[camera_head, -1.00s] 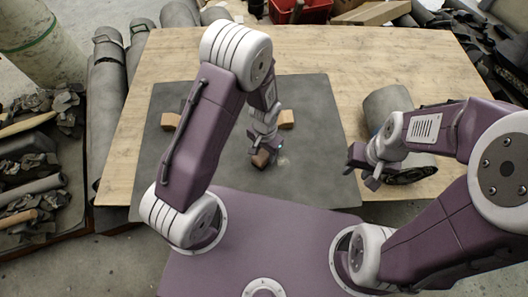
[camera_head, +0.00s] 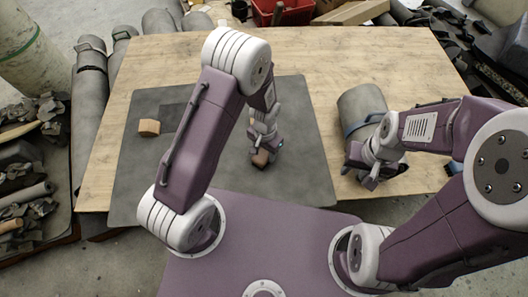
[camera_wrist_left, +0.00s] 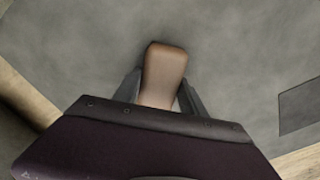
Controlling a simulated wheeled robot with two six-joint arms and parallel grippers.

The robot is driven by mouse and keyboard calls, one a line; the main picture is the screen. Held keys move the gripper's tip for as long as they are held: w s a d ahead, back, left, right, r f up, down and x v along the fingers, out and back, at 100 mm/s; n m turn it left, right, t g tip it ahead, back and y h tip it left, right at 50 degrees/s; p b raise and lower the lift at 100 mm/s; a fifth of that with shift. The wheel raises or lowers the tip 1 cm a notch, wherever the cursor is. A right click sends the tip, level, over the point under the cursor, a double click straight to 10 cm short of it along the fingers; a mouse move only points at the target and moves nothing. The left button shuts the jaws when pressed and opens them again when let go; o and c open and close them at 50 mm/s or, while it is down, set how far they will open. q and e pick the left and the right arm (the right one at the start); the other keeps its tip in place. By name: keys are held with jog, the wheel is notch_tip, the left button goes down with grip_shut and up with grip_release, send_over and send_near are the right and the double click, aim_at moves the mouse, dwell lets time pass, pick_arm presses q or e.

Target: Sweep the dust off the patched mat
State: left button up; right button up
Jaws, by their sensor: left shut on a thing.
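The grey mat (camera_head: 300,165) lies on the wooden table, with a darker rectangular patch (camera_head: 172,117) at left, partly behind my left arm. The patch also shows in the left wrist view (camera_wrist_left: 302,106). My left gripper (camera_head: 262,155) is low over the mat, shut on a brown block-like thing (camera_head: 260,160). In the left wrist view the brown thing (camera_wrist_left: 163,75) stands out between the fingers, over bare mat. No dust can be made out clearly. My right gripper (camera_head: 362,174) looks open and empty, in front of a grey roll (camera_head: 358,103).
A small wooden block (camera_head: 149,127) rests on the mat's left part. The table (camera_head: 225,55) is clear behind the mat. Dark rolls and scraps crowd both sides.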

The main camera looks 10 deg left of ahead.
pick_arm(q)
jog(key=r+p, duration=0.2)
jog(key=r, duration=0.2)
jog(key=shift+a, duration=0.2)
notch_tip(320, 180, up, 2)
jog(key=shift+d+r+p, duration=0.1)
jog(key=shift+r+p, duration=0.05)
jog(key=shift+p, duration=1)
jog(key=shift+s+r+p, duration=0.1)
jog(key=shift+r+p, duration=0.75)
jog(key=shift+r, duration=0.15)
